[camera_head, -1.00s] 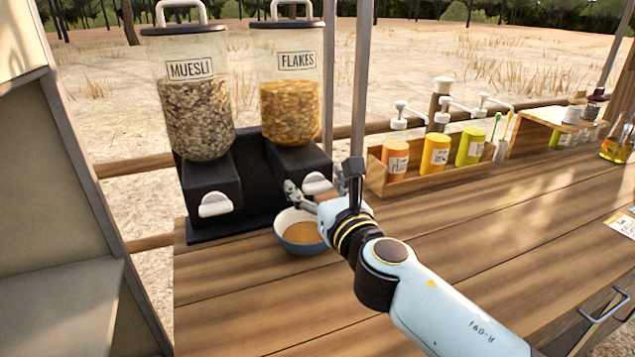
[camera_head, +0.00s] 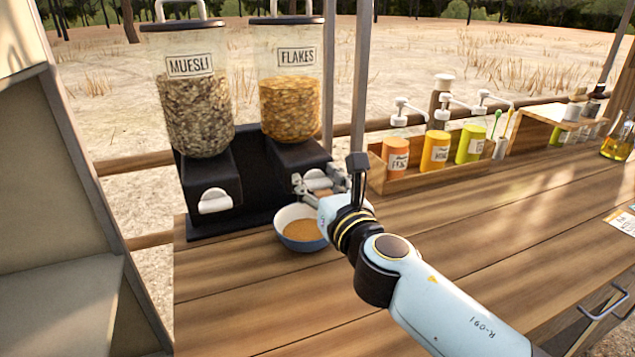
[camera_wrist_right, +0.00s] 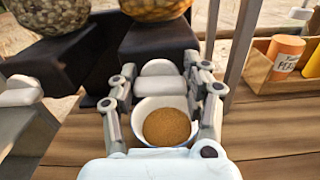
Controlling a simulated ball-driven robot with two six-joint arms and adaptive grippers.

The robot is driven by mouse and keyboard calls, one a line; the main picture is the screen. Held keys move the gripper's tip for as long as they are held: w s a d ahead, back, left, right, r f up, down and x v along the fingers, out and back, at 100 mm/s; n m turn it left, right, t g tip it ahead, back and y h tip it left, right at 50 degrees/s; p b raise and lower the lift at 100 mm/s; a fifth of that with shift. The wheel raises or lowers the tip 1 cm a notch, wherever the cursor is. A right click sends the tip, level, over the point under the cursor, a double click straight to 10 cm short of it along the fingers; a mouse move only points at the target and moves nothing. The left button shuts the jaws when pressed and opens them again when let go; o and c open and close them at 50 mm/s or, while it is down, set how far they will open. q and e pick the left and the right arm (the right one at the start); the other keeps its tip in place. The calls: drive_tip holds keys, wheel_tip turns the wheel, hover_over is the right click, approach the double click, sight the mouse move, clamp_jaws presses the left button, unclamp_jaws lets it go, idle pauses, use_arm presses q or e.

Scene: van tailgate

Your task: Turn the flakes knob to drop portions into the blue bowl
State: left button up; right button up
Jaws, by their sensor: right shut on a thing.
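The flakes dispenser (camera_head: 290,108) stands on a black base, its clear hopper part full of orange flakes. Its white knob (camera_wrist_right: 160,84) is between the fingers of my right gripper (camera_wrist_right: 161,88), which is shut on it. In the head view my right gripper (camera_head: 318,183) partly hides the knob. The blue bowl (camera_head: 299,244) stands on the counter below the knob. It holds a brown-orange heap and shows white inside in the wrist view (camera_wrist_right: 140,118). My right wrist hides the bowl's right side. My left gripper is not in view.
The muesli dispenser (camera_head: 196,100) with its own white knob (camera_head: 214,202) stands just left. A wooden box (camera_head: 378,178) with several pump bottles is to the right. A post (camera_head: 361,80) rises behind my gripper.

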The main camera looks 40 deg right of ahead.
drive_tip(key=m+b, duration=0.1)
drive_tip(key=m, duration=0.3)
drive_tip(key=shift+d+m, duration=0.1)
drive_tip(key=shift+m, duration=0.2)
drive_tip(key=m+b, duration=0.1)
drive_tip(key=m, duration=0.2)
drive_tip(key=shift+f+m+b, duration=0.1)
drive_tip(key=shift+m+b, duration=0.2)
drive_tip(key=shift+b, duration=0.1)
drive_tip(key=m+b, duration=0.1)
drive_tip(key=m, duration=0.3)
drive_tip(key=shift+d+f+m+b, duration=0.1)
drive_tip(key=shift+m+b, duration=0.2)
drive_tip(key=shift+b, duration=0.1)
drive_tip(key=shift+s+m+b, duration=0.1)
drive_tip(key=shift+m+b, duration=0.75)
drive_tip(key=shift+m, duration=1.25)
drive_tip(key=o, duration=1.2)
drive_tip(key=v, duration=1.2)
drive_tip(key=shift+f, duration=0.1)
